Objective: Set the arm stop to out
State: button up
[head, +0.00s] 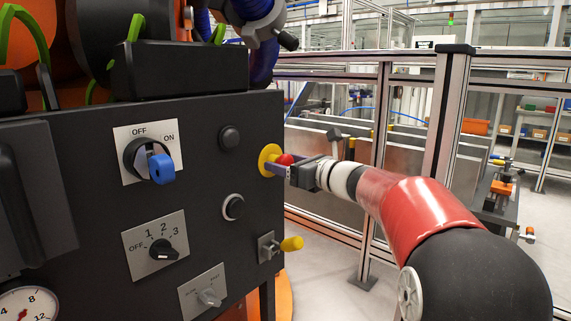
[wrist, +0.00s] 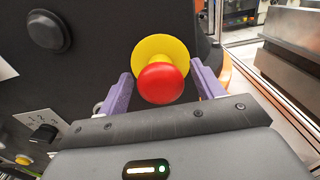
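A red mushroom button (head: 284,160) sits on a yellow disc (head: 265,157) near the right edge of the dark control panel. I take this to be the arm stop; no label on it can be read. My gripper (head: 278,169) is at the button, reaching in from the right. In the wrist view the red button (wrist: 161,84) lies between the two purple fingers of my gripper (wrist: 160,70), with a narrow gap visible at each side. The fingers are open around it. Whether the button is pushed in or out cannot be told.
The panel (head: 80,200) also carries a blue-handled OFF/ON switch (head: 161,168), a numbered selector (head: 163,249), a black round button (head: 230,138), a white-ringed button (head: 233,206) and a yellow-tipped lever (head: 290,244) below the red button. A metal-framed fence (head: 445,140) stands behind my arm.

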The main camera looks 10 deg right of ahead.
jog(key=v, duration=0.7)
jog(key=shift+s+d, duration=0.25)
jog(key=shift+s, duration=0.05)
dwell(0.3)
jog(key=s+a+f+n+g+h+p, duration=0.1)
jog(key=s+a+f+n+g+p, duration=0.15)
jog(key=s+a+n+g, duration=0.3)
jog(key=s+a+f+n+g+h+p, duration=0.25)
jog(key=s+a+n, duration=0.25)
jog(key=s+n, duration=0.3)
jog(key=s+d+f+n+h+p, duration=0.1)
jog(key=s+d+f+n+h, duration=0.1)
jog(key=s+n, duration=0.5)
jog(key=s+d+f+n+g+h+p, duration=0.1)
jog(key=s+d+f+n+h+p, duration=0.1)
jog(key=s+f+n+h, duration=0.3)
jog(key=shift+s+d+f+n, duration=0.6)
jog(key=shift+s+n, duration=1.05)
jog(key=shift+s, duration=0.95)
